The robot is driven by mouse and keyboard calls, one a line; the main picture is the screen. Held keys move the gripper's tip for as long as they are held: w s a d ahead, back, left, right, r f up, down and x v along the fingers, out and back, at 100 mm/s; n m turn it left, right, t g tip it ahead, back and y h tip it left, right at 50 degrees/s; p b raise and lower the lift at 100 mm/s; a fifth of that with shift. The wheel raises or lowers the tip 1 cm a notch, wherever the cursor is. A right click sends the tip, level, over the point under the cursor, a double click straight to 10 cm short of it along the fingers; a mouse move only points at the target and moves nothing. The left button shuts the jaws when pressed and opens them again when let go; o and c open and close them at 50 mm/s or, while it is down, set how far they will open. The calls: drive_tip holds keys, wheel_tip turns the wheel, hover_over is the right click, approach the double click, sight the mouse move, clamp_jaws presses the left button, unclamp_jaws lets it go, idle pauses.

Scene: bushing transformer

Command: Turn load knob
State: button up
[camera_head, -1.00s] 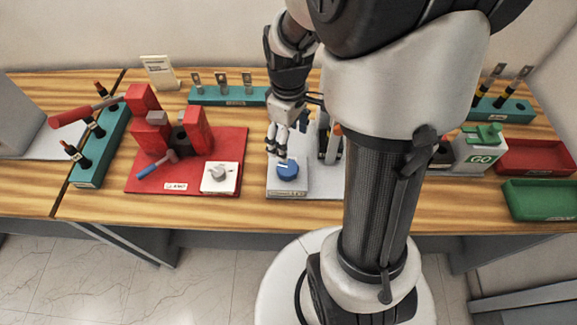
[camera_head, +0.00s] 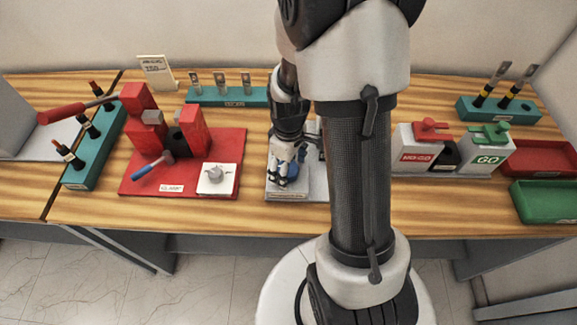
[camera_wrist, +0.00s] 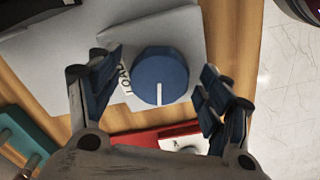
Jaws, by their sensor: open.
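The load knob (camera_wrist: 160,76) is a round blue dial with a white pointer line, on a light grey base (camera_wrist: 185,28) with the word LOAD beside it. In the wrist view it lies between the two fingers of my gripper (camera_wrist: 158,92). The fingers are open, one on each side, with a visible gap to the knob on the left and a smaller one on the right. In the head view my gripper (camera_head: 282,172) is down at the front of the grey base (camera_head: 308,189), and the blue knob (camera_head: 292,172) is partly hidden behind the fingers.
Left of it is a red base (camera_head: 150,180) with red blocks, a blue-handled tool and a white panel with a grey knob (camera_head: 216,174). NO-GO (camera_head: 415,157) and GO (camera_head: 486,155) boxes and red and green trays (camera_head: 546,202) stand right. My column hides part of the table.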

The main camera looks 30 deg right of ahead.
drive_tip(key=shift+c, duration=0.2)
drive_tip(key=c, duration=1)
drive_tip(key=shift+m, duration=0.4)
drive_tip(key=m, duration=0.4)
drive_tip(key=shift+a+m, duration=0.1)
drive_tip(key=shift+m, duration=0.2)
drive_tip(key=m, duration=0.4)
drive_tip(key=shift+m+p, duration=0.3)
drive_tip(key=m, duration=0.5)
drive_tip(key=shift+a, duration=0.1)
drive_tip(key=m, duration=0.5)
drive_tip(key=shift+w, duration=0.1)
drive_tip(key=shift+m, duration=0.3)
